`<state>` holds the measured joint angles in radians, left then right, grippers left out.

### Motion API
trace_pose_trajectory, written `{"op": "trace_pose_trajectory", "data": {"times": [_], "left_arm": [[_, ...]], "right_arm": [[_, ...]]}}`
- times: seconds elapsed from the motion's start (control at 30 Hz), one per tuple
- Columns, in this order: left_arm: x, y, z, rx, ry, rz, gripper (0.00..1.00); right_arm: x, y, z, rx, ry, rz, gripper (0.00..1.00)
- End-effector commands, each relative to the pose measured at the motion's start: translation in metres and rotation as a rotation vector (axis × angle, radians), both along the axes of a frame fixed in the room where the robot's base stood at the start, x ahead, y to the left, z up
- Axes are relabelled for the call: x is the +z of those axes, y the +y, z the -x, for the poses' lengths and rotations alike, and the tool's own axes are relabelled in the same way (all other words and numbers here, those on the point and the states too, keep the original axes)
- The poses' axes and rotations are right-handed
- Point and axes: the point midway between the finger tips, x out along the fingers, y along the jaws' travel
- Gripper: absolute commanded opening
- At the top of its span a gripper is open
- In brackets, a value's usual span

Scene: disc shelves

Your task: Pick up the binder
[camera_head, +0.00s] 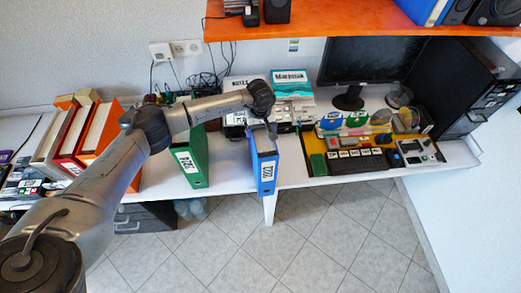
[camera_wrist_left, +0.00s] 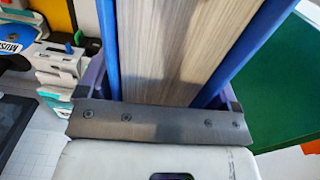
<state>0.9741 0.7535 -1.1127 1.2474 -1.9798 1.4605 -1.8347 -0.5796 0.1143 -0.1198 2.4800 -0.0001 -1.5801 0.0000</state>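A blue binder (camera_head: 264,165) with a white spine label stands upright at the front edge of the white desk. My left gripper (camera_head: 262,124) is at its top. In the left wrist view the blue binder (camera_wrist_left: 218,62) shows its pale pages between two blue covers. It fills the space between the fingers of my left gripper (camera_wrist_left: 165,95), which lie flush against both covers. I cannot tell whether the binder's bottom touches the desk. A green binder (camera_head: 191,163) stands to its left, partly behind my left arm. My right gripper is not in view.
Orange, red and white binders (camera_head: 72,135) stand at the left. Boxes (camera_head: 292,95) and a monitor (camera_head: 365,65) are behind. A yellow tray (camera_head: 312,160) with a keyboard lies to the right. An orange shelf (camera_head: 350,24) hangs above. Bare desk (camera_head: 228,180) separates the green and blue binders.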

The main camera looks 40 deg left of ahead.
Motion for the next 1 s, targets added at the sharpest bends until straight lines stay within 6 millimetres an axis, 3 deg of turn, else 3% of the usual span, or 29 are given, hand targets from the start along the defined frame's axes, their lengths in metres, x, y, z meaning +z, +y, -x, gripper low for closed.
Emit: {"op": "trace_pose_trajectory", "data": {"times": [0.07,0.87,1.0], "left_arm": [[0.0002,0.0,0.0,0.0,0.0,0.0,0.78],[0.0006,0.0,-0.0001,0.0,0.0,0.0,0.01],[0.0025,0.0,-0.0011,0.001,-0.004,0.002,0.01]], "right_arm": [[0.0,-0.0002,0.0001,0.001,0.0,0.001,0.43],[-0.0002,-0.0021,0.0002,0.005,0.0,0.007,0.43],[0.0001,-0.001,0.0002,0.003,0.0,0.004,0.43]]}}
